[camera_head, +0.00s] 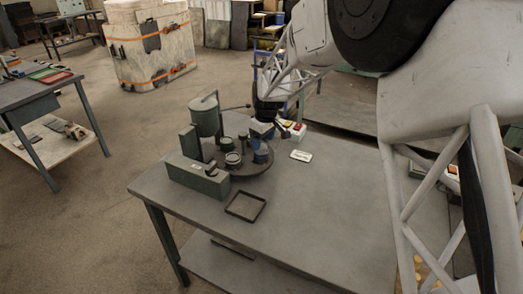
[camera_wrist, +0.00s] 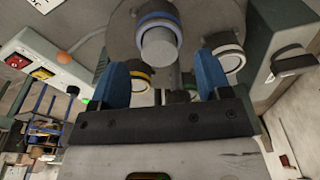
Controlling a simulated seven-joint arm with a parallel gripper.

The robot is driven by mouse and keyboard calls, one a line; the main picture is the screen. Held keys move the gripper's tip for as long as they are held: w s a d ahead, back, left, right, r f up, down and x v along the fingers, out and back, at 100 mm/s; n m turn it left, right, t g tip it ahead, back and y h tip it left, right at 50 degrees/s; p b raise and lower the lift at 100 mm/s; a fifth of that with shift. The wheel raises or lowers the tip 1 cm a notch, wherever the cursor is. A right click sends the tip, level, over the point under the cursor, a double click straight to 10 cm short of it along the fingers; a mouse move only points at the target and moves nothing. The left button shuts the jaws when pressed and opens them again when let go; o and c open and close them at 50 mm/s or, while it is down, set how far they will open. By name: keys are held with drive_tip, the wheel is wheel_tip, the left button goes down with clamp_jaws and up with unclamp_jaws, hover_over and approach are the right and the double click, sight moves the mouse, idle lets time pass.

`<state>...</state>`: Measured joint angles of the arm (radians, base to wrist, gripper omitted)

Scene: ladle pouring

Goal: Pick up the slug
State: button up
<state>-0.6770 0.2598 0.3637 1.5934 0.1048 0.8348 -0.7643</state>
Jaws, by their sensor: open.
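My gripper (camera_head: 262,130) is over the round dark turntable (camera_head: 255,166) on the table. In the wrist view, my gripper (camera_wrist: 162,78) has its two blue fingers wide apart, with nothing held between them. A grey cylinder with a blue band (camera_wrist: 158,40) stands just beyond the fingertips; a blue-banded piece also shows in the head view (camera_head: 261,156). A yellow-ringed cup (camera_wrist: 138,80) is partly hidden by the left finger. A pale-ringed cup (camera_wrist: 229,60) is beside the right finger. I cannot tell which piece is the slug.
A green pot (camera_head: 205,117) and a long green block (camera_head: 197,180) stand left of the turntable. A square black frame (camera_head: 245,206) and a white label (camera_head: 301,156) lie on the table (camera_head: 310,215). A button box (camera_head: 292,130) is behind. The table's front right is clear.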

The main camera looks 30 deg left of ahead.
sight(262, 146)
drive_tip(key=shift+a+f, duration=0.2)
drive_tip(key=shift+f, duration=1.3)
drive_tip(key=shift+c, duration=0.5)
drive_tip(key=c, duration=0.9)
drive_tip(key=shift+c, duration=0.2)
drive_tip(key=shift+r, duration=0.95)
drive_tip(key=shift+d+r, duration=0.1)
drive_tip(key=shift+r, duration=0.85)
drive_tip(key=s+d+r, duration=0.1)
drive_tip(key=s+d, duration=0.9)
drive_tip(key=s, duration=0.2)
drive_tip(key=shift+s, duration=0.15)
